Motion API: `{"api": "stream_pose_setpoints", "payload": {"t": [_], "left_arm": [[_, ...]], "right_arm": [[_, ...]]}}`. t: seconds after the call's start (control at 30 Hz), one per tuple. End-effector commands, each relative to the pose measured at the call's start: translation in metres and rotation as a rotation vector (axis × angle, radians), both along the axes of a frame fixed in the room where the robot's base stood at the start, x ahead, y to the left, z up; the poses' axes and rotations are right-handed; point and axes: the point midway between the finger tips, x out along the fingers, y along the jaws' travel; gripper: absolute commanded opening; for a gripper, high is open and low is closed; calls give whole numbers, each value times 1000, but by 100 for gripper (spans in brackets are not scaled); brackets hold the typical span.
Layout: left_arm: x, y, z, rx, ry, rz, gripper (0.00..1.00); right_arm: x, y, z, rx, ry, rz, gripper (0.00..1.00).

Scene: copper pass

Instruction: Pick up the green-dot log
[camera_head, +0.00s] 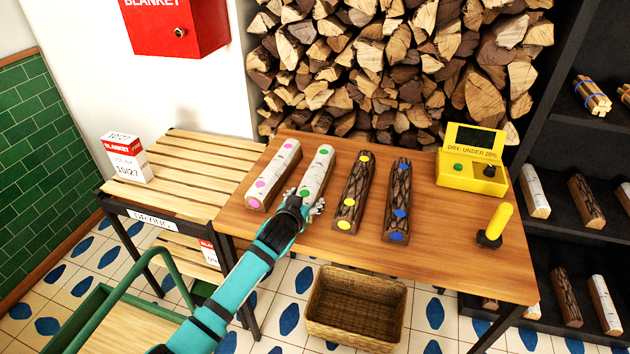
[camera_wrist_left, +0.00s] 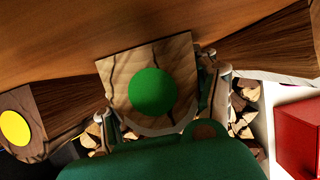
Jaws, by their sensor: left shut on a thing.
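The green-dot log (camera_head: 318,168) is pale birch with green dots and lies lengthwise on the wooden table (camera_head: 440,262). My left gripper (camera_head: 302,203) is at its near end, shut on it. In the left wrist view, the cut end of the green-dot log (camera_wrist_left: 180,68), with its large green dot, sits between the two fingers (camera_wrist_left: 160,105). I cannot tell whether the log is clear of the table. My right gripper is not in view.
A pink-dot log (camera_head: 274,175) lies close on the left. A yellow-dot log (camera_head: 355,192) and a blue-dot log (camera_head: 397,205) lie to the right. A yellow meter (camera_head: 471,161) and yellow-handled tool (camera_head: 494,225) stand further right. A slatted drying rack (camera_head: 190,175) adjoins the table's left.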

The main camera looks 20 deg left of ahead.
Motion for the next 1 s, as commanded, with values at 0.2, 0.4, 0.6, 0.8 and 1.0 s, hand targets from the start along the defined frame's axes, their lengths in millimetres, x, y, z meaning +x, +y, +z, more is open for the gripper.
{"api": "stream_pose_setpoints", "payload": {"t": [0.2,0.4,0.6,0.8,1.0], "left_arm": [[1,0,4,-2,-8,-1,4],[1,0,10,-2,-9,-1,4],[2,0,30,-2,-12,-1,3],[-21,-4,39,-2,-6,-2,3],[-69,-11,43,-3,-7,-2,3]], "right_arm": [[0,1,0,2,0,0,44],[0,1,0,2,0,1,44],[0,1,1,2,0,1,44],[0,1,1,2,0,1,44],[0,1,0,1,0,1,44]]}}
